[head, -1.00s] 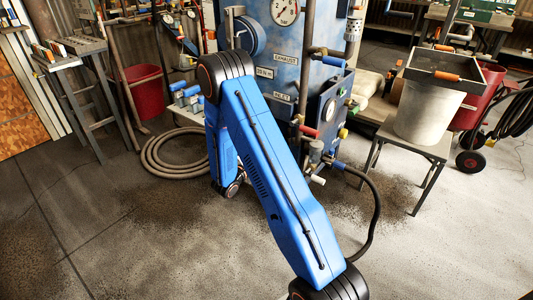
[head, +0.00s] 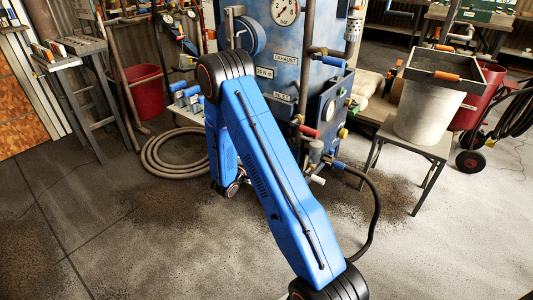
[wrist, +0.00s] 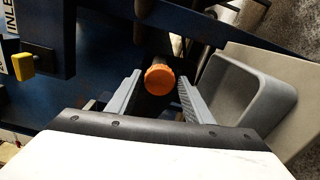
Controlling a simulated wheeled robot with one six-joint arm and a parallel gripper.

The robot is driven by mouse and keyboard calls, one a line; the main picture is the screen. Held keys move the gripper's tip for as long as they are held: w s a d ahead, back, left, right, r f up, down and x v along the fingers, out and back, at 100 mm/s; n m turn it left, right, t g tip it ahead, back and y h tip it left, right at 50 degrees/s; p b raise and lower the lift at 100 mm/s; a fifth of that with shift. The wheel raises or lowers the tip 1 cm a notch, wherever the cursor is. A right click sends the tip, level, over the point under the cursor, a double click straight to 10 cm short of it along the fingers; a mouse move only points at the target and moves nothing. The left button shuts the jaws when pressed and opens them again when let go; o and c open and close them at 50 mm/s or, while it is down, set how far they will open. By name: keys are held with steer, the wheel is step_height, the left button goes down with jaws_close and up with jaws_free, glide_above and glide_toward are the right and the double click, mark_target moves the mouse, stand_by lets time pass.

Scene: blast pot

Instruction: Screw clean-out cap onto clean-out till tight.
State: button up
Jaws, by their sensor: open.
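In the wrist view, an orange round-ended part (wrist: 160,78) sits between the open fingers of my gripper (wrist: 159,88), with a gap on each side. A dark shaft or pipe runs behind it. I cannot tell whether the orange part is the clean-out cap or a handle. The blue blast pot (head: 287,72) stands at the top middle of the head view, behind my arm. My gripper is hidden in the head view, and I cannot pick out the clean-out there.
A grey open tray (wrist: 282,97) is close to the right finger. A yellow knob (wrist: 21,65) is on the left in the wrist view. A pale bucket (head: 424,112) stands on a small table at right. A hose coil (head: 165,163) lies on the floor.

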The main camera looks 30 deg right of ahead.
steer(key=o, duration=0.5)
steer(key=shift+o, duration=0.2)
steer(key=v, duration=1.7)
steer(key=shift+a, duration=0.2)
steer(key=shift+r, duration=0.1)
